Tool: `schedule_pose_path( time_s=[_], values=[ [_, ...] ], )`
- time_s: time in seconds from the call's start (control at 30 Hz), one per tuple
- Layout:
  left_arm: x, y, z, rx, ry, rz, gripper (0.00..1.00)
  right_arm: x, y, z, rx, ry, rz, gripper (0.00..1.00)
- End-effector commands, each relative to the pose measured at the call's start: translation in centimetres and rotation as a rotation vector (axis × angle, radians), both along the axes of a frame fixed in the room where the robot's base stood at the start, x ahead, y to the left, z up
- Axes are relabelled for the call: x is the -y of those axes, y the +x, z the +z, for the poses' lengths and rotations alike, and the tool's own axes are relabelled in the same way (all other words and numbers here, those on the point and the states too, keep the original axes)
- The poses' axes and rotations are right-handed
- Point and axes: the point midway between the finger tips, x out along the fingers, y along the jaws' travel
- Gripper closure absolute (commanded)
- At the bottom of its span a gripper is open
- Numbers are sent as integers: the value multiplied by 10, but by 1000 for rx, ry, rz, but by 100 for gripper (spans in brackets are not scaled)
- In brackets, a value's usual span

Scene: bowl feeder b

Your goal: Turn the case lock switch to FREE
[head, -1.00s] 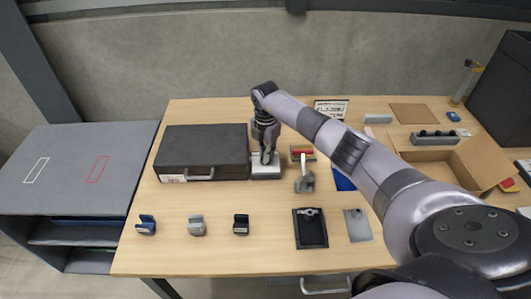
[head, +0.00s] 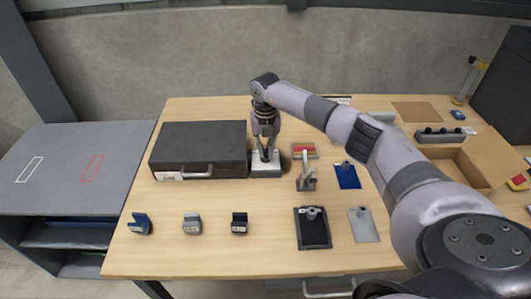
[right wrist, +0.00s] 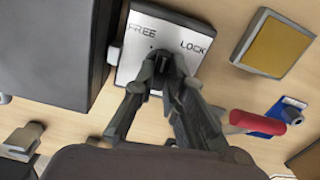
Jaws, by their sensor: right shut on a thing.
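The lock switch is a light plate (head: 266,172) beside the right side of the dark case (head: 198,146). In the right wrist view the plate (right wrist: 135,38) carries the word FREE on the left and LOCK on the right. My right gripper (head: 267,155) points down over the plate. Its fingertips (right wrist: 164,66) are shut on the switch's knob, near the plate's middle, below and between the two words. The fingers mostly hide the knob, so I cannot tell exactly which way it points. My left gripper is not in view.
A toggle clamp (head: 306,175) with a raised handle stands close to the right of the switch. Several small blocks stand along the front. An open cardboard box (head: 470,160) is at the right.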

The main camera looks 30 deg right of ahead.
Motion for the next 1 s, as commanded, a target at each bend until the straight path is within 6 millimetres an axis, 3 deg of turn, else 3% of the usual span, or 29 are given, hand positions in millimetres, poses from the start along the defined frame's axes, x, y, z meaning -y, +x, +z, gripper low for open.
schedule_pose_path(
  time_s=[0.6, 1.0],
  values=[
    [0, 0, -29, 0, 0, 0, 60, 1, 1, 0, 3, -1, 533, 100],
    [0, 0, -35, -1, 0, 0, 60, 0, 1, 1, 2, -2, 694, 100]
  ],
)
